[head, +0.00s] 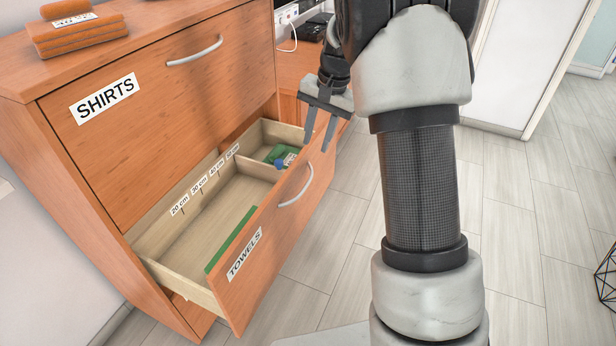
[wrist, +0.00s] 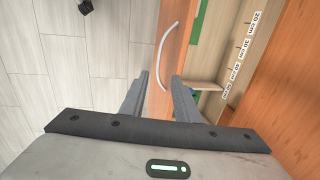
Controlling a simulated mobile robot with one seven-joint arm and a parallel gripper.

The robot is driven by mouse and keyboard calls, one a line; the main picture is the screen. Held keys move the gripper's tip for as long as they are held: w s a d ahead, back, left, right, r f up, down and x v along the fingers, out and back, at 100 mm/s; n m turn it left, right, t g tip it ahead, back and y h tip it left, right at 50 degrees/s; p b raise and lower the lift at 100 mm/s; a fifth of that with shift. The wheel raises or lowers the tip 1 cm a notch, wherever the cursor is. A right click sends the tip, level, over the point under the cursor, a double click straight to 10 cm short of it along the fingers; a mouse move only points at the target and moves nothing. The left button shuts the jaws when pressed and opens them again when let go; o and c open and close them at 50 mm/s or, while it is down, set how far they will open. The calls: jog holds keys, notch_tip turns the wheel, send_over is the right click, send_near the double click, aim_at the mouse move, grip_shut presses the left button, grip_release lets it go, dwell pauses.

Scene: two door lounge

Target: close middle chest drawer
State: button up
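The wooden chest (head: 150,90) has a shut upper drawer labelled SHIRTS. Below it, the drawer labelled TOWELS (head: 270,235) stands pulled out, with its curved metal handle (head: 297,187) on the front. The handle also shows in the wrist view (wrist: 164,52). My gripper (head: 319,128) is at the right end of the drawer front, fingers pointing down. The fingers (wrist: 161,77) are apart, with the drawer front's edge appearing between or beyond them in the wrist view. I cannot tell whether they touch it. Nothing is held.
The drawer holds a green item with a blue part (head: 283,158) in its far compartment and a green strip (head: 231,240) along the front. Centimetre marks line its inner side. An orange folded stack (head: 78,28) lies on the chest. The floor (head: 340,240) in front is clear.

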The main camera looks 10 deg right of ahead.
aim_at(304, 187)
jog(key=a+f+b, duration=0.1)
jog(key=f, duration=0.4)
jog(key=w+a+f+b, duration=0.1)
jog(key=f, duration=0.4)
jog(key=f+b, duration=0.1)
jog(key=f, duration=0.5)
jog(key=shift+w+a, duration=0.4)
jog(key=shift+c, duration=0.5)
grip_shut()
